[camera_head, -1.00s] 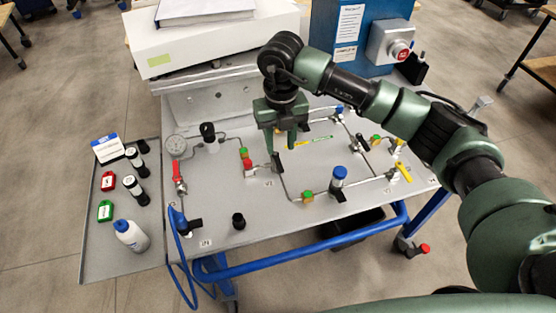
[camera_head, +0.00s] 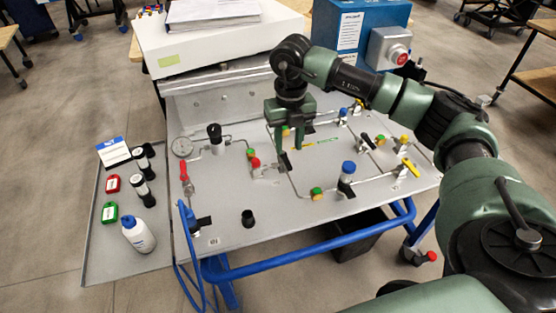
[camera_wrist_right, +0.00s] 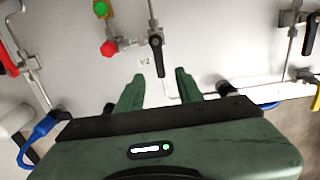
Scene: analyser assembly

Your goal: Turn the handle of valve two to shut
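Valve two is on the grey panel, with a black lever handle (camera_head: 286,162) that also shows in the right wrist view (camera_wrist_right: 156,48), beside a small V2 label (camera_wrist_right: 144,61). In that view the lever points down the picture toward my gripper. My right gripper (camera_head: 289,147) hangs fingers-down above the panel at this valve. In the wrist view my right gripper (camera_wrist_right: 161,76) is open, its two fingers apart with the lever's free end between the tips in the picture. I cannot tell whether they touch it. My left gripper is not in view.
A red knob (camera_head: 255,162) and green knob (camera_head: 250,153) sit left of the valve. A blue-capped part (camera_head: 347,172) and yellow lever (camera_head: 411,168) stand to the right. A gauge (camera_head: 182,147) and red lever (camera_head: 184,171) are left. A side tray (camera_head: 97,245) holds bottles and tags.

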